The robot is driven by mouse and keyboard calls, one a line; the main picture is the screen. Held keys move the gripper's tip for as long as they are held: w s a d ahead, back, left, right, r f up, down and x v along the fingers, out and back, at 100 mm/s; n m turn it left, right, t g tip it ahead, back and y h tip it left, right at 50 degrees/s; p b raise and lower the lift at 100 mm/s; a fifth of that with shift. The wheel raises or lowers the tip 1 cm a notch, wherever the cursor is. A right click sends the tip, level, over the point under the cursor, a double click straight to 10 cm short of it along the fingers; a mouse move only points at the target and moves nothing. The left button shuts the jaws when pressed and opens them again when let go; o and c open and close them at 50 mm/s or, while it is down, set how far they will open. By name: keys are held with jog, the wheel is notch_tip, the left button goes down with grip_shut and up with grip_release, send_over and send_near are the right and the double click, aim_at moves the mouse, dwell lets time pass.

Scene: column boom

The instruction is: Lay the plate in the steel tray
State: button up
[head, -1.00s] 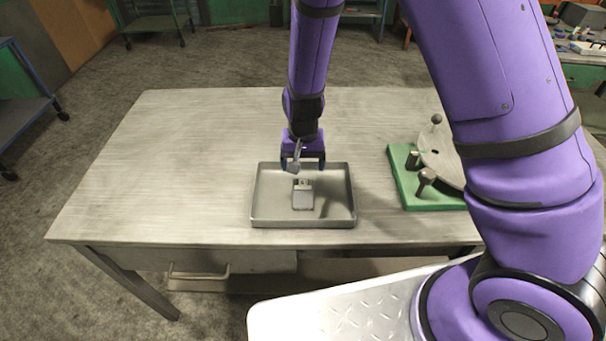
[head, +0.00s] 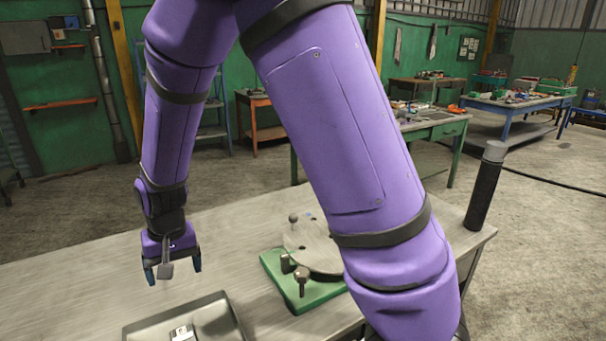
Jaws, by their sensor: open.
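The steel tray (head: 221,298) lies on the workbench at the bottom of the head view, its near part cut off by the picture edge. My gripper (head: 174,275) is open, pointing down, above and behind the tray.
A green fixture (head: 305,294) with a round metal disc (head: 313,246) and knobs stands right of the tray, partly behind my arm. A dark cylinder (head: 484,190) stands at the bench's right end. The bench top (head: 75,272) left of my gripper is clear.

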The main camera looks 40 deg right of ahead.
jog(key=s+d+r+n+t+y, duration=0.1)
jog(key=s+d+r, duration=0.35)
jog(key=r, duration=0.35)
jog(key=s+d+r+t, duration=0.1)
jog(key=s+d+r, duration=0.3)
jog(key=r, duration=0.5)
jog(key=s+d+r+t+h, duration=0.1)
jog(key=s+d+r, duration=0.2)
jog(key=s, duration=0.4)
jog(key=s+d+r+n+t+h, duration=0.1)
jog(key=s+d+r, duration=0.3)
jog(key=s, duration=0.3)
jog(key=shift+d+r+t, duration=0.25)
jog(key=shift+d+t, duration=0.15)
jog(key=shift+d, duration=0.2)
